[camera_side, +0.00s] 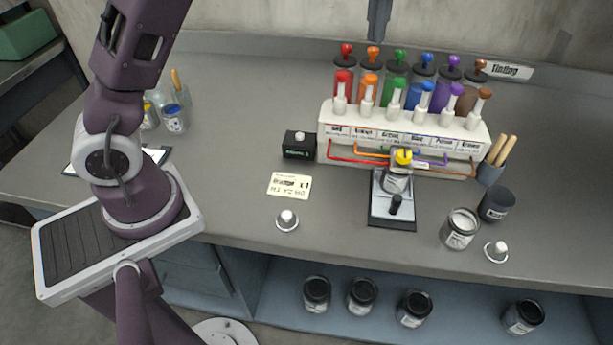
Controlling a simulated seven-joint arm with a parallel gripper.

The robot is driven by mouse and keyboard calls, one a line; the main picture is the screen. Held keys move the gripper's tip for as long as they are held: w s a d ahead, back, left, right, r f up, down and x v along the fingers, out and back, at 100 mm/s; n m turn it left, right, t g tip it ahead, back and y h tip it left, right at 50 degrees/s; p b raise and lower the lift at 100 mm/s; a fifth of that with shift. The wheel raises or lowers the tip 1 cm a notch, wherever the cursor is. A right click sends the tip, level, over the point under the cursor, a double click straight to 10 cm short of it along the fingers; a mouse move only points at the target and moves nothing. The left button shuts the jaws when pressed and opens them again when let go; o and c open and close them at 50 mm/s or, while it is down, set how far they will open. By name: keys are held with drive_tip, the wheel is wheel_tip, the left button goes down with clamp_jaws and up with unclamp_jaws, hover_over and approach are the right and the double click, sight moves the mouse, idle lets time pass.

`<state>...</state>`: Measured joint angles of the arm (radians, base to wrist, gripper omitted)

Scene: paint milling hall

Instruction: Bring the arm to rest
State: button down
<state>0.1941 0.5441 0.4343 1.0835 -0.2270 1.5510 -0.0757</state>
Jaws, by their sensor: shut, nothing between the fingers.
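My purple arm (125,150) stands at the left, on a white-edged base beside the bench, and rises out of the top of the picture. My gripper (376,36) shows only in part at the top edge, pointing down in front of the wall, high above the tinting rack. Its fingers are together, with nothing between them. The rest of the gripper and the upper arm links are out of view.
The tinting rack (405,128) holds several coloured tubes. The bench's left-middle (235,120) is mostly clear.

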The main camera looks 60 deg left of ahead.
drive_tip(key=s+r+m+t+h, duration=0.1)
drive_tip(key=s+r+t, duration=0.3)
drive_tip(key=s, duration=1.4)
drive_tip(key=s+d+f+m+t+y, duration=0.1)
drive_tip(key=s+f+m, duration=0.1)
drive_tip(key=s+f, duration=0.4)
drive_tip(key=s, duration=0.5)
drive_tip(key=shift+s+f, duration=0.15)
drive_tip(key=shift+s, duration=0.25)
drive_tip(key=shift+d, duration=0.1)
